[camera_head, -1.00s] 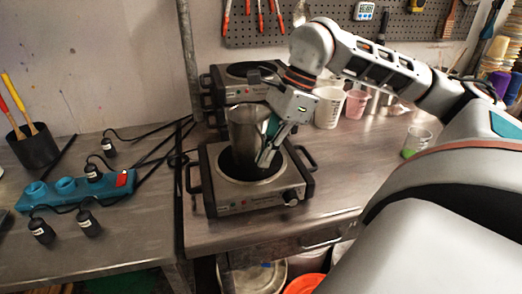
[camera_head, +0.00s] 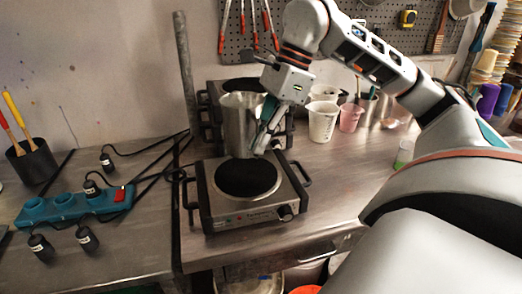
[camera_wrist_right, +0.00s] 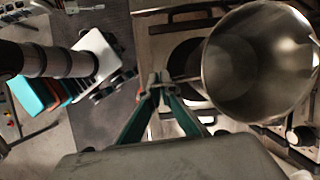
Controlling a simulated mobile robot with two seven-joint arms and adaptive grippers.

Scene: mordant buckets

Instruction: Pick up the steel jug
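The steel jug (camera_head: 238,125) is a tall, open, shiny metal vessel. It hangs upright above the back of the front hot plate (camera_head: 238,215), whose dark round burner shows bare below it. My right gripper (camera_head: 263,145) is at the jug's right side, its teal-edged fingers closed on the handle side. In the right wrist view the jug (camera_wrist_right: 255,60) opens toward the camera, and the fingertips (camera_wrist_right: 157,82) meet beside it. The grasped part of the handle is mostly hidden. My left gripper is out of view.
A second hot plate (camera_head: 243,84) stands behind, close to the jug. A white cup (camera_head: 322,122) and a pink cup (camera_head: 350,118) stand to the right. A vertical metal post (camera_head: 186,75) is to the left. A teal power strip (camera_head: 75,207) with cables lies on the left table.

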